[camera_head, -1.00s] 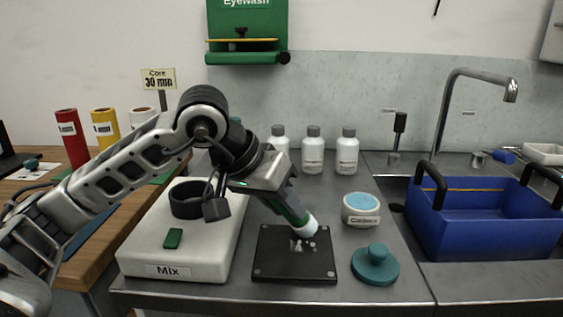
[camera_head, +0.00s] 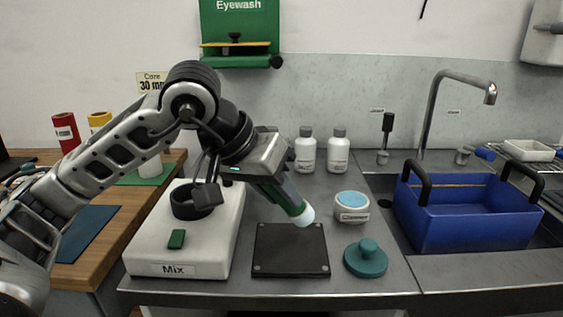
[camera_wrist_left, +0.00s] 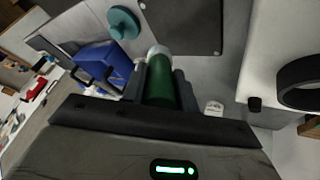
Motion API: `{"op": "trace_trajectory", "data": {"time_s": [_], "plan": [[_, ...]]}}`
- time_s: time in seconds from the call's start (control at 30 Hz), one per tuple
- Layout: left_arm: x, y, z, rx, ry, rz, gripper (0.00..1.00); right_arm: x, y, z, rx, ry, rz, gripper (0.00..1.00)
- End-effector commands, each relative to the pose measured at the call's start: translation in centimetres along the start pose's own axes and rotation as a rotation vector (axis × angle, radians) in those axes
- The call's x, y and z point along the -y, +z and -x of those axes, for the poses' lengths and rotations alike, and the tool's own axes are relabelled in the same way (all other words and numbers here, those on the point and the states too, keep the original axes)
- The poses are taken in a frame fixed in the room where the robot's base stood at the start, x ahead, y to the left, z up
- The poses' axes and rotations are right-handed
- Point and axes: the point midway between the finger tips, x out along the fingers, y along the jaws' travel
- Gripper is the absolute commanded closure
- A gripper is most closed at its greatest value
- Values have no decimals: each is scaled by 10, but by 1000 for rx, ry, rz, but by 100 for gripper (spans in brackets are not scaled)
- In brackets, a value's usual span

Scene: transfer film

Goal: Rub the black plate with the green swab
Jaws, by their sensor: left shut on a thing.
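The black plate (camera_head: 290,252) lies flat on the steel bench, with small screws at its corners. Its visible top looks plain dark, with no pale marks. My left gripper (camera_head: 284,196) is shut on the green swab (camera_head: 291,203), which tilts down to the right. The swab's white tip is at the plate's far right edge; I cannot tell whether it touches. In the left wrist view, the swab (camera_wrist_left: 160,85) stands between the fingers, its white tip close to the edge of the plate (camera_wrist_left: 182,18). My right gripper is not in view.
A white mixer (camera_head: 180,245) stands left of the plate. A teal knobbed disc (camera_head: 366,260) and a white jar with a blue top (camera_head: 351,208) are to the right. White bottles (camera_head: 306,152) stand behind. A blue crate (camera_head: 465,222) sits in the sink area.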

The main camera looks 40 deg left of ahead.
Motion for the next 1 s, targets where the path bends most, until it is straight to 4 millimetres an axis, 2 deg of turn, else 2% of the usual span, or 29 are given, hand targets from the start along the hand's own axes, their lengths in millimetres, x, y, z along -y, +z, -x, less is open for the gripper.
{"op": "trace_trajectory", "data": {"time_s": [0.1, 0.33, 0.53, 1.0], "plan": [[-2, -7, 14, -3, -2, 4, 93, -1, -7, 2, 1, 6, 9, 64], [-3, -14, 29, -5, -6, 10, 93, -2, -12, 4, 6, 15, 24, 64], [-3, -14, 29, -5, -7, 12, 93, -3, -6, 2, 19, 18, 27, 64], [-3, -13, 29, -5, -6, 11, 93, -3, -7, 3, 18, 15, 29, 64]]}}
